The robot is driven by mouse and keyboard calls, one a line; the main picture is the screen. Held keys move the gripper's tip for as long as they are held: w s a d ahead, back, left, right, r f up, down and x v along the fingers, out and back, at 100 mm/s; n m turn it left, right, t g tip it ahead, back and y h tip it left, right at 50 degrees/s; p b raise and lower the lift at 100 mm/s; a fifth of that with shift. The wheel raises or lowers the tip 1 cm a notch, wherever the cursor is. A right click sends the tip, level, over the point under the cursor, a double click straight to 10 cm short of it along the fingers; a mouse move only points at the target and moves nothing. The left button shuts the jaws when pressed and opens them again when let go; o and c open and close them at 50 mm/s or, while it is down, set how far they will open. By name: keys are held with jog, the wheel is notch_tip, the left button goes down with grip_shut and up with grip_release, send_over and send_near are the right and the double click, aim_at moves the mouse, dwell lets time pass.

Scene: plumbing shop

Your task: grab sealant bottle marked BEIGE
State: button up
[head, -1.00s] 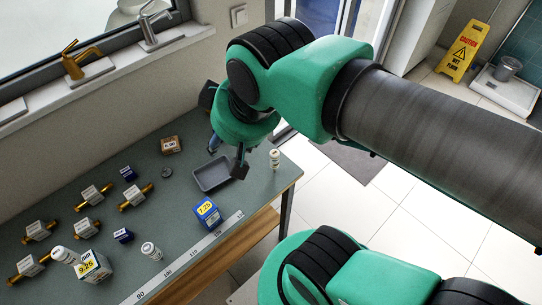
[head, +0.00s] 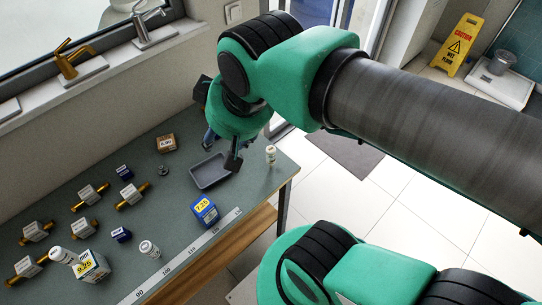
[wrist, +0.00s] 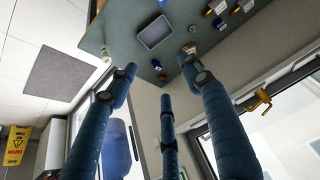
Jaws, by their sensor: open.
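Several small white bottles stand on the grey-green table (head: 180,215); their label words are too small to read, so I cannot tell which says BEIGE. One bottle (head: 270,155) stands alone near the table's right end, right of the grey tray (head: 196,181). Another bottle (head: 150,249) is near the front edge, and a third (head: 62,256) is at the left beside a boxed item. My gripper (head: 221,150) is open and empty above the tray area, left of the lone bottle. In the wrist view, my gripper (wrist: 160,62) shows spread blue fingers, with a small pale bottle (wrist: 105,51) beyond them.
Brass fittings with white labels (head: 132,195) and small blue boxes (head: 121,235) cover the left half. A ruler strip (head: 190,256) runs along the front edge.

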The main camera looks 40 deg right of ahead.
jog(key=w+d+f+m+g+p, duration=0.2)
jog(key=w+d+f+m+g, duration=0.15)
jog(key=w+d+f, duration=0.55)
jog(key=m+g+p, duration=0.1)
jog(key=m+g, duration=0.1)
jog(key=m, duration=0.2)
send_over(272, 148)
notch_tip(272, 148, down, 15)
jog(key=shift+a+r, duration=0.15)
jog(key=shift+m, duration=0.25)
jog(key=shift+f, duration=0.2)
notch_tip(272, 148, down, 8)
jog(key=shift+f+b, duration=0.1)
jog(key=shift+b, duration=0.35)
jog(key=shift+f, duration=0.15)
jog(key=shift+f, duration=0.1)
